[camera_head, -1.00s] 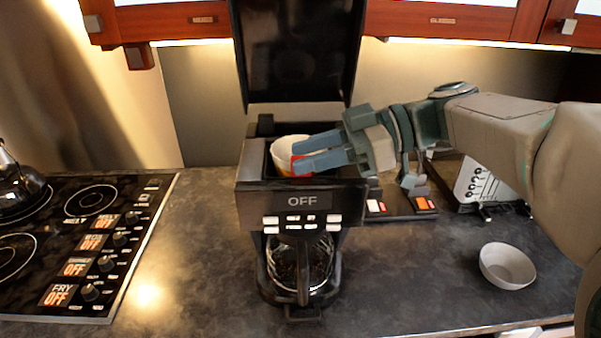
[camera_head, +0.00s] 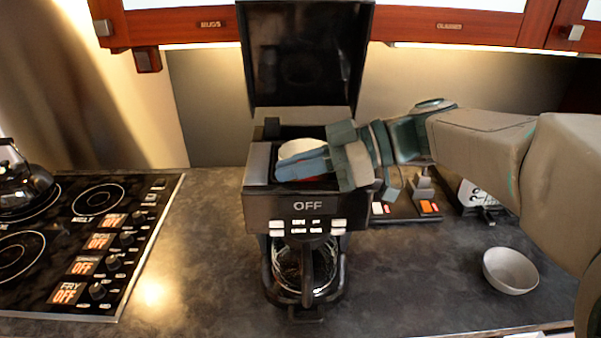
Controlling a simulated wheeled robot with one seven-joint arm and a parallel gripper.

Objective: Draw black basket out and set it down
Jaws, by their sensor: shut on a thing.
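The black coffee maker (camera_head: 262,215) stands on the counter with its lid (camera_head: 304,55) raised. In its open top sits a white rounded, cup-like piece (camera_head: 296,149), partly hidden by my fingers. A little red shows between the fingers. My gripper (camera_head: 284,167) reaches in from the right, low in the opening, shut on this white piece with red on it. I cannot make out a separate black basket; any dark body under the white piece is hidden by my fingers and the housing. The glass carafe (camera_head: 304,272) sits in the lower bay.
A stove (camera_head: 75,245) with a kettle (camera_head: 22,182) is at the left. A pale bowl (camera_head: 510,271) stands on the counter at the right. A dark device with lit switches (camera_head: 410,207) and a toaster-like appliance (camera_head: 477,196) are behind it. The counter (camera_head: 195,270) left of the coffee maker is clear.

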